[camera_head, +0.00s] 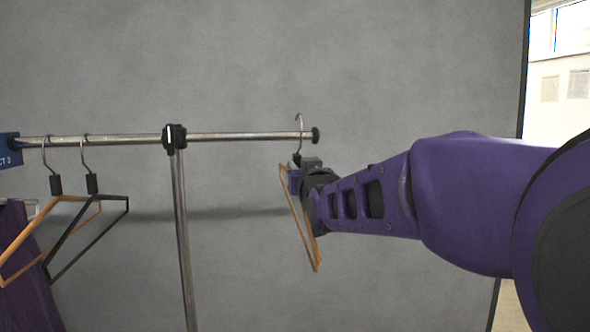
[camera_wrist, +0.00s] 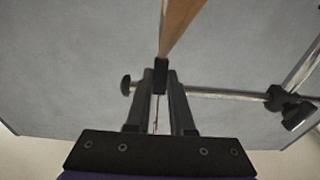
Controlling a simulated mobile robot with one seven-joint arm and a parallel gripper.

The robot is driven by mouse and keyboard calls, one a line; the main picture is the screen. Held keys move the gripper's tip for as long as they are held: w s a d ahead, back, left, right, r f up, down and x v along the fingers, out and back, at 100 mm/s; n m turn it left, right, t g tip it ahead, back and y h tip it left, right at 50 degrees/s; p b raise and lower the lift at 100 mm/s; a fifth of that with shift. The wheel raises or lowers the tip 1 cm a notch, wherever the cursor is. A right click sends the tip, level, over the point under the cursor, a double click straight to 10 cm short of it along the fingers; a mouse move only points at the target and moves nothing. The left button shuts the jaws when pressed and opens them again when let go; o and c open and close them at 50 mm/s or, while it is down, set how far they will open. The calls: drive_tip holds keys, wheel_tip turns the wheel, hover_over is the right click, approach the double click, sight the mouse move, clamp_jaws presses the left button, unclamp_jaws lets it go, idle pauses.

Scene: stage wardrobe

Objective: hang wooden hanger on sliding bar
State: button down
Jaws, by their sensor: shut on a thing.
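The wooden hanger (camera_head: 298,218) hangs from my gripper (camera_head: 297,162) near the bar's right end. My gripper is shut on its black neck, which shows between the fingertips (camera_wrist: 161,70) in the wrist view. Its wooden frame (camera_wrist: 182,22) extends beyond the fingers there. The metal hook points up and crosses the sliding bar (camera_head: 240,136) in the head view, just left of the black end cap. I cannot tell whether the hook rests on the bar or is only in front of or behind it. In the wrist view the bar (camera_wrist: 225,94) runs behind the fingers.
A wooden hanger (camera_head: 18,240) and a dark hanger (camera_head: 85,240) hang at the bar's left. A black clamp (camera_head: 174,138) joins the bar to an upright post (camera_head: 183,235). A blue sign (camera_head: 8,150) is at the far left. The bar between clamp and end is bare.

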drive_tip(key=shift+w, duration=0.15)
drive_tip(key=shift+f+p+x, duration=0.15)
drive_tip(key=shift+x, duration=1.6)
drive_tip(key=shift+f+p+x, duration=0.15)
drive_tip(key=shift+x, duration=1.55)
drive_tip(key=shift+w, duration=0.2)
drive_tip(key=shift+f+b, duration=0.2)
drive_tip(key=shift+b, duration=0.2)
drive_tip(key=shift+f+b, duration=0.35)
drive_tip(key=shift+b, duration=0.05)
drive_tip(key=shift+f+b, duration=1.05)
drive_tip(key=shift+b, duration=0.05)
drive_tip(key=shift+f, duration=0.1)
drive_tip(key=c, duration=0.7)
unclamp_jaws()
